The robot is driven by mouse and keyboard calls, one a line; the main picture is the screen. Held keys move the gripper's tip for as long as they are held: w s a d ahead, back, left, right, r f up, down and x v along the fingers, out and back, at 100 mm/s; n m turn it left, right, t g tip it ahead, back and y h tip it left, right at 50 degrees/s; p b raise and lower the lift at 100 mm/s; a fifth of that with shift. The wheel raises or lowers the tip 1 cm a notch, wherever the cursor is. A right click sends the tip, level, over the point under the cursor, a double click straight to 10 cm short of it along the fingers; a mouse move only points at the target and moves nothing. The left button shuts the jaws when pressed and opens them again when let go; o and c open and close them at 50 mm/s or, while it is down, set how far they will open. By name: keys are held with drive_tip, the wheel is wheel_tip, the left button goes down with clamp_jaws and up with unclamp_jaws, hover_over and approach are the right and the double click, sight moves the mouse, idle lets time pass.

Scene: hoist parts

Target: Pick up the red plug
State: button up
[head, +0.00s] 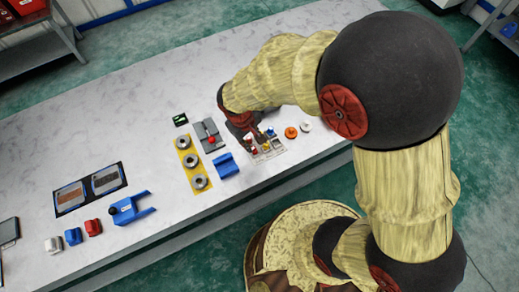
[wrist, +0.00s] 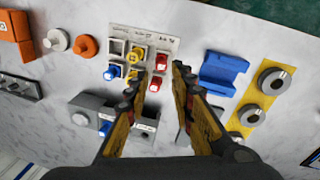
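Two small red plugs show in the wrist view, an upper one (wrist: 162,61) and a lower one (wrist: 155,84). They are at the right side of a white card (wrist: 172,43) with grey sockets, beside yellow plugs (wrist: 136,53) and a blue plug (wrist: 112,72). My gripper (wrist: 160,70) is open, with its fingertips on either side of the red plugs in the picture. I cannot tell how far above them the tips are. In the head view my gripper (head: 248,134) is low over the card (head: 268,155) and partly hides the plugs.
A blue cradle block (wrist: 222,70) and a yellow plate with metal rings (wrist: 260,97) lie right of the card in the wrist view. An orange disc (wrist: 87,46) and a white disc (wrist: 57,40) lie left. A grey lever box (head: 207,134) is close to my gripper.

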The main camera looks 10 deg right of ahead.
sight(254, 149)
wheel_tip(254, 149, down, 2)
drive_tip(key=shift+f, duration=0.1)
drive_tip(key=shift+d+f+b, duration=0.1)
drive_tip(key=shift+f+b, duration=0.2)
drive_tip(key=shift+b, duration=0.05)
drive_tip(key=f, duration=0.1)
drive_tip(key=f+b, duration=0.1)
drive_tip(key=f, duration=0.3)
drive_tip(key=shift+w+d+b, duration=0.3)
drive_tip(key=shift+b, duration=0.05)
drive_tip(key=shift+r, duration=0.1)
drive_tip(key=c, duration=0.6)
